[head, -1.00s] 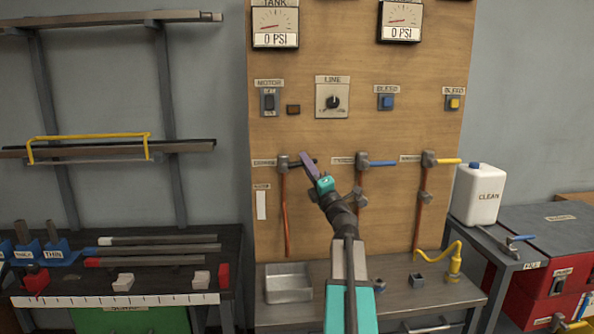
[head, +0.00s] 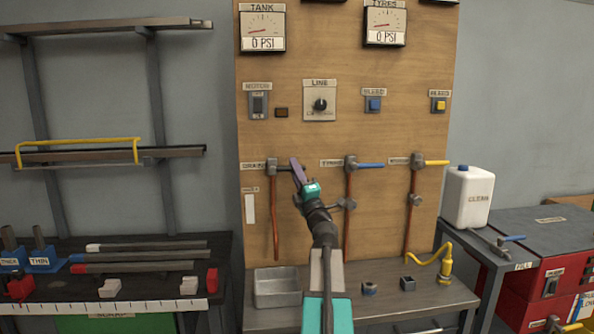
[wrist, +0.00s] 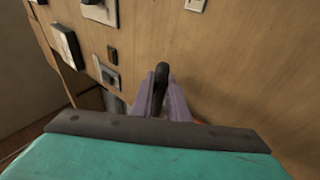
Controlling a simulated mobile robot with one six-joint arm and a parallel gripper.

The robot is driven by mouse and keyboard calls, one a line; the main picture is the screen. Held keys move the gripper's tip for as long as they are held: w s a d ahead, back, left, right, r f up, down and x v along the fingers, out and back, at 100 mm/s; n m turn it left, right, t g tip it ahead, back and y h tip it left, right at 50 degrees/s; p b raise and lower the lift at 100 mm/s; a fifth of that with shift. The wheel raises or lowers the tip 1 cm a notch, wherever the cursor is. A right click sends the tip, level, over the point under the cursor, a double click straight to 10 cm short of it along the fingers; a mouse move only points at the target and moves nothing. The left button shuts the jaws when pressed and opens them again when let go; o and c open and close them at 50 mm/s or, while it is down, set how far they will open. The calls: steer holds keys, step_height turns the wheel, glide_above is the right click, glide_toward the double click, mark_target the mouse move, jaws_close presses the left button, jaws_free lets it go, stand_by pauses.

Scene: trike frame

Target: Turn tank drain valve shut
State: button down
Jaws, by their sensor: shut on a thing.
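In the wrist view the two purple fingers (wrist: 161,100) stand on either side of the black handle end. The fingers partly hide the handle in the head view, and the valve body is mostly hidden behind them in the wrist view.
To the right are a blue-handled valve (head: 367,165) and a yellow-handled valve (head: 432,162). A bench below holds a metal tray (head: 277,288) and small parts. A white jug (head: 467,197) stands at the right. Switches and gauges sit above on the board.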

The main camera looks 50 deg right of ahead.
steer(key=c, duration=1.7)
jaws_free()
steer(key=shift+w, duration=0.15)
steer(key=shift+b+v, duration=0.95)
steer(key=shift+v, duration=6.05)
steer(key=shift+r, duration=0.15)
